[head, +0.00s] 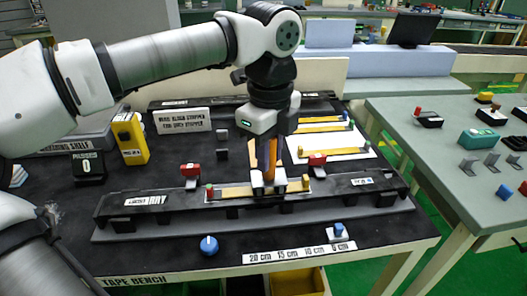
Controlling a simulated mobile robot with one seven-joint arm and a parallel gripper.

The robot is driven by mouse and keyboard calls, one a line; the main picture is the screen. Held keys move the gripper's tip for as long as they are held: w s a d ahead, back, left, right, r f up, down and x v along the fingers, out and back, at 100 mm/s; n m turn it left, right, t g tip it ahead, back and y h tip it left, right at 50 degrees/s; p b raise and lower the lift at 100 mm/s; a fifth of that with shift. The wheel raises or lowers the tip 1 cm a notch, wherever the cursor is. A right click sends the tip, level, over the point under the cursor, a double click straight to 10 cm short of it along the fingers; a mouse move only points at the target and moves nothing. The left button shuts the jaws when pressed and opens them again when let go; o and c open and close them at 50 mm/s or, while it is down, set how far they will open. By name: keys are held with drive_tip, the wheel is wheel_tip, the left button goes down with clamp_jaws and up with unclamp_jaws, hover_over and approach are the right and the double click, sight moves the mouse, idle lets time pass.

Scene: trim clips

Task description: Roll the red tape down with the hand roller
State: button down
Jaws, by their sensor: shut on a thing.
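My gripper (271,132) points straight down over the black rail (150,205) and is shut on the orange handle of the hand roller (272,155). The roller is upright. Its pale lower end is at a tan strip (235,191) lying on the rail; I cannot tell if it touches. A red piece (210,192) is at the strip's left end and a yellow piece (306,182) at its right end. I cannot make out a length of red tape. The roller hides the strip's middle part.
Red clamp-like pieces (190,172) and (317,161) stand behind the strip on both sides. A blue knob (208,245) and a length scale (298,252) are in front. A yellow device (130,138) stands back left. A white sheet with strips (335,142) lies behind. A grey table (440,160) is at right.

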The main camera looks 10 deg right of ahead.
drive_tip(key=shift+d+f, duration=0.15)
drive_tip(key=shift+d, duration=1.05)
drive_tip(key=shift+a, duration=4.45)
drive_tip(key=shift+d, duration=4.45)
